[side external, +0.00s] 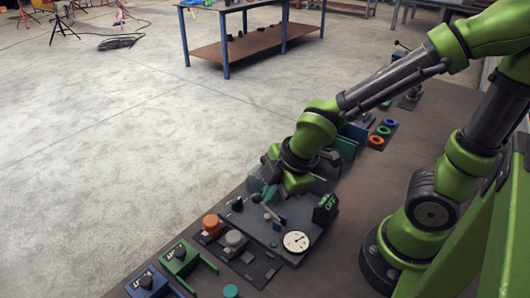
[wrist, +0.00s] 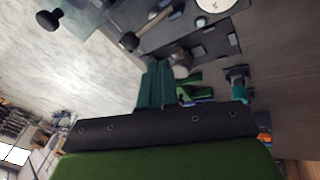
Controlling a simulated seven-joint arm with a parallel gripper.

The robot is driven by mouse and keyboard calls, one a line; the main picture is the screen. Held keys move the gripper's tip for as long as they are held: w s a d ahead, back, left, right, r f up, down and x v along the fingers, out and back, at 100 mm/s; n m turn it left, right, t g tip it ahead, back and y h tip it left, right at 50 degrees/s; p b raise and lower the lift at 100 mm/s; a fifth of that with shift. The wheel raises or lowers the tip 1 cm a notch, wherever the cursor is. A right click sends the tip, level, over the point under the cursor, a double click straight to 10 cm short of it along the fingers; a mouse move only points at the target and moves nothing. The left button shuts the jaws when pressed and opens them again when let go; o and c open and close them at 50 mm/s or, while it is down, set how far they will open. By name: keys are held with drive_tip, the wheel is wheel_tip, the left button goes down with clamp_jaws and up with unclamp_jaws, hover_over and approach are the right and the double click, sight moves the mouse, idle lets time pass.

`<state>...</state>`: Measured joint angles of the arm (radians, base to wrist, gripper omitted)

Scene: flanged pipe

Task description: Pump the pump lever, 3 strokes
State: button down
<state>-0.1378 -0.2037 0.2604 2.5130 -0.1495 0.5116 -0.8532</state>
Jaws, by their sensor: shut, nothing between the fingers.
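A grey rod-like lever, which looks like the pump lever (side external: 270,213), rises at a tilt from a dark grey plate (side external: 262,231) beside a round white dial (side external: 296,241). In the wrist view the lever (wrist: 157,23) ends in a dark knob, apart from the fingers. My gripper (side external: 269,194) is low over the far side of the plate, close to the lever's knob end. Its teal fingers (wrist: 157,82) are shut and hold nothing. In the side view I cannot tell whether they touch the lever.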

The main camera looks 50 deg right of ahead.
sight(254, 198)
drive_tip(key=w+f, duration=0.1)
drive_tip(key=w+d+f, duration=0.1)
drive_tip(key=w+f, duration=0.1)
drive_tip(key=shift+d+f, duration=0.15)
drive_tip(key=shift+f, duration=0.15)
drive_tip(key=shift+w+d+f, duration=0.2)
drive_tip(key=shift+w+f, duration=0.05)
drive_tip(key=shift+w, duration=0.05)
drive_tip(key=shift+w+f+g, duration=0.25)
drive_tip(key=shift+w+g, duration=0.2)
drive_tip(key=shift+g, duration=0.55)
drive_tip(key=shift+w+f+g, duration=0.7)
drive_tip(key=shift+f+g, duration=0.05)
drive_tip(key=shift+g, duration=0.05)
drive_tip(key=shift+w+f, duration=0.15)
drive_tip(key=shift+w, duration=0.05)
